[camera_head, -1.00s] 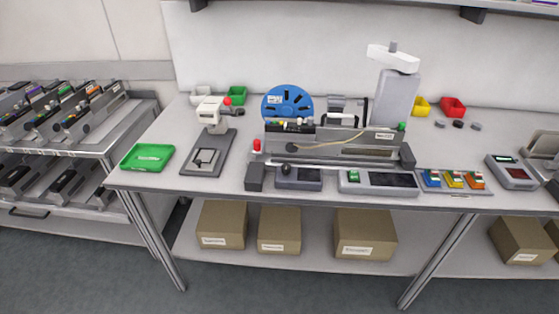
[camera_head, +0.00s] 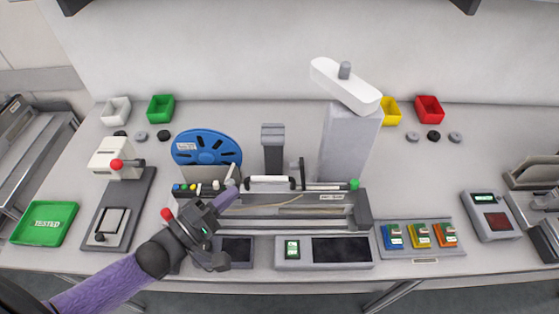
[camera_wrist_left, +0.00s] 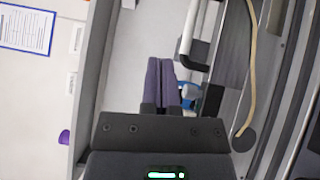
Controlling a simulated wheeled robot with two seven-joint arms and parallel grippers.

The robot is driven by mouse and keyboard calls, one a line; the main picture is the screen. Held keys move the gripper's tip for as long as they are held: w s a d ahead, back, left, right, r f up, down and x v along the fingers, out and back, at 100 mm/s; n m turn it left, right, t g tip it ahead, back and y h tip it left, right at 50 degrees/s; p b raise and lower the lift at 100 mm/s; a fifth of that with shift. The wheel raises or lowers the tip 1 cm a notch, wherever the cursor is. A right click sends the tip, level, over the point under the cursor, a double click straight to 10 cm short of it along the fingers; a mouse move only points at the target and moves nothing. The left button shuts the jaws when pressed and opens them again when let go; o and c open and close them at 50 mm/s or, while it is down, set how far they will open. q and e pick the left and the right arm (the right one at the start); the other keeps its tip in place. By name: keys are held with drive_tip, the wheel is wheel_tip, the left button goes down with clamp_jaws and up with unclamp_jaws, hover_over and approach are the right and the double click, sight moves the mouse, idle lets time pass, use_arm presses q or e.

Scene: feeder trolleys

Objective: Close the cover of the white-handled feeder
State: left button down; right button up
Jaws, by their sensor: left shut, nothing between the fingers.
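The feeder (camera_head: 290,212) is a long grey unit lying across the middle of the bench, with a blue reel (camera_head: 207,148) at its left end. A white handle (camera_head: 270,183) with black ends runs along its back side; it also shows in the wrist view (camera_wrist_left: 188,30). I cannot tell the cover's exact angle. A pale tape curves along the feeder. My left gripper (camera_head: 233,187) reaches over the feeder's left part, close to the handle's left end. Its purple fingers (camera_wrist_left: 161,80) are shut and empty, and appear apart from the handle. My right gripper is not in view.
A grey column with a white top (camera_head: 345,85) stands behind the feeder. Screen panels (camera_head: 322,252) lie in front. A green tray (camera_head: 45,223) and a small press (camera_head: 118,165) are at left. Small coloured bins (camera_head: 160,108) line the back.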

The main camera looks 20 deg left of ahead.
use_arm(q)
drive_tip(key=x, duration=0.7)
drive_tip(key=shift+w+d, duration=0.15)
drive_tip(key=shift+w, duration=0.2)
drive_tip(key=d, duration=0.3)
drive_tip(key=shift+w+d+r, duration=0.2)
drive_tip(key=shift+w+d, duration=0.15)
drive_tip(key=shift+r, duration=0.1)
